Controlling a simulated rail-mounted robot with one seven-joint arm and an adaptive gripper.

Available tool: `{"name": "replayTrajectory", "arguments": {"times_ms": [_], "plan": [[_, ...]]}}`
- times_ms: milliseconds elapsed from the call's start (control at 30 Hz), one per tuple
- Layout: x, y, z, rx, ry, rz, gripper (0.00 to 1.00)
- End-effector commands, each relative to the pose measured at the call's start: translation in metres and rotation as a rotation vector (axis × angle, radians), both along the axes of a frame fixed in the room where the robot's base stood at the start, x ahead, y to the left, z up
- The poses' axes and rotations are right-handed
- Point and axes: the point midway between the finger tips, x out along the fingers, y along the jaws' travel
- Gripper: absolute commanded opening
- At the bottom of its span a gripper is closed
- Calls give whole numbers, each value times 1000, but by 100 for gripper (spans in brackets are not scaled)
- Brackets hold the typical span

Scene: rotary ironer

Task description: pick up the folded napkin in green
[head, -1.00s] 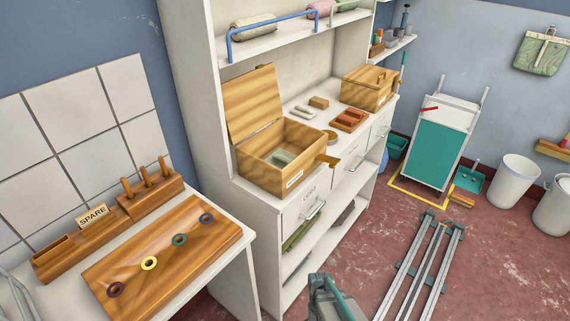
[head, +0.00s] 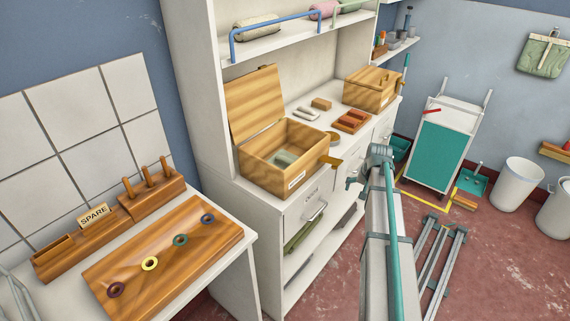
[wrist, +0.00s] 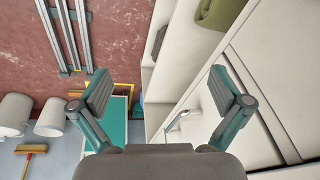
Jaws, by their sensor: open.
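A folded grey-green cloth (head: 284,157) lies inside the open wooden box (head: 262,175) on the cabinet counter; it is small and pale, and the box wall hides part of it. Other green cloths show: one on the low shelf under the drawers (head: 300,235), and a green roll at the top of the wrist view (wrist: 222,12). My gripper (wrist: 159,78) is open and empty, with its two fingers spread before the white drawer fronts. In the head view my arm rises right of the box, apart from it. The grey-green cloth does not show in the wrist view.
The box lid stands open at the back. A closed wooden box (head: 372,89) and a brown tray (head: 352,121) share the counter. A drawer handle (wrist: 183,119) juts out near the fingers. A teal-fronted cart (head: 440,150) and a white bin (head: 517,184) stand at the right.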

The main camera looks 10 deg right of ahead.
Motion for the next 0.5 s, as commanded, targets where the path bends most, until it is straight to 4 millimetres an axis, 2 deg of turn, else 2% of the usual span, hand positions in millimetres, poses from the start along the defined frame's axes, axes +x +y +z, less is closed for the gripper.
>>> {"name": "replayTrajectory", "arguments": {"times_ms": [33, 100, 200, 367, 500], "plan": [[14, -5, 33, 0, -28, -24, 100], [24, -6, 68, 5, -56, -57, 100], [36, -2, 111, 18, -86, -97, 100], [49, 10, 168, 40, -116, -150, 100], [58, 29, 214, 63, -125, -189, 100]]}}
